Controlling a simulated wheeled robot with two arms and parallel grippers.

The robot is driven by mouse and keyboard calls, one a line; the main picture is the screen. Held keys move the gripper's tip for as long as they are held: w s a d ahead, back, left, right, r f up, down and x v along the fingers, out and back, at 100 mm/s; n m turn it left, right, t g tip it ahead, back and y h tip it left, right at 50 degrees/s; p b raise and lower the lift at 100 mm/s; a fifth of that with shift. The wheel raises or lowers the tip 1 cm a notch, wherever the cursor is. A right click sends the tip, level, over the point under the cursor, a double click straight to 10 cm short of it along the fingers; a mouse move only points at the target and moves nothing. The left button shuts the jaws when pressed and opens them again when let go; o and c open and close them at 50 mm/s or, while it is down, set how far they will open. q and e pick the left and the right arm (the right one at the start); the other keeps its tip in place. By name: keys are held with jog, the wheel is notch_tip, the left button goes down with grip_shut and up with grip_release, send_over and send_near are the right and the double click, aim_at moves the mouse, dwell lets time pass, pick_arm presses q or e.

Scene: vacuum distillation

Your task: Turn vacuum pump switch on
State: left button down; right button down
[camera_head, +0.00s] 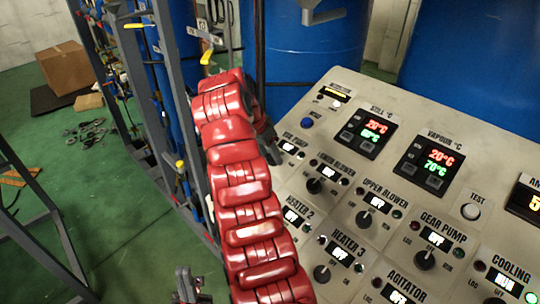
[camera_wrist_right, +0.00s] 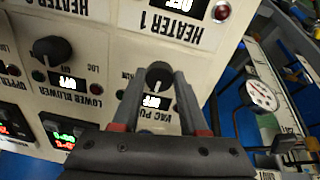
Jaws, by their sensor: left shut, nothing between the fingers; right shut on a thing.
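The vacuum pump switch is a black rotary knob (camera_wrist_right: 159,72) on the pale control panel. In the right wrist view its label, upside down and partly covered, reads "VAC PU", and the small display (camera_wrist_right: 155,101) beside it appears to read OFF. My right gripper (camera_wrist_right: 160,78) is shut on this knob, one finger on each side. In the head view the vac pump display (camera_head: 288,147) shows beside my red right arm, which hides the knob. My left gripper (camera_head: 187,287) is shut and empty at the bottom edge, away from the panel.
The control panel (camera_head: 340,205) carries several other knobs close by, such as the lower blower knob (camera_head: 314,186) and upper blower knob (camera_head: 364,219). Blue drums (camera_head: 310,45) and a grey metal frame stand behind and left.

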jog(key=m+b, duration=0.2)
jog(key=b, duration=0.1)
jog(key=shift+w+f+m, duration=0.1)
jog(key=shift+f+m, duration=0.2)
jog(key=m+b, duration=0.2)
jog(key=shift+r+m, duration=0.15)
jog(key=shift+m, duration=0.25)
jog(key=m+b, duration=0.1)
jog(key=m, duration=0.1)
jog(key=shift+m, duration=0.3)
jog(key=shift+d+r+m+b, duration=0.1)
jog(key=shift+m+b, duration=0.25)
jog(key=shift+m, duration=1.35)
jog(key=shift+c, duration=2.2)
grip_release()
jog(key=shift+r, duration=0.1)
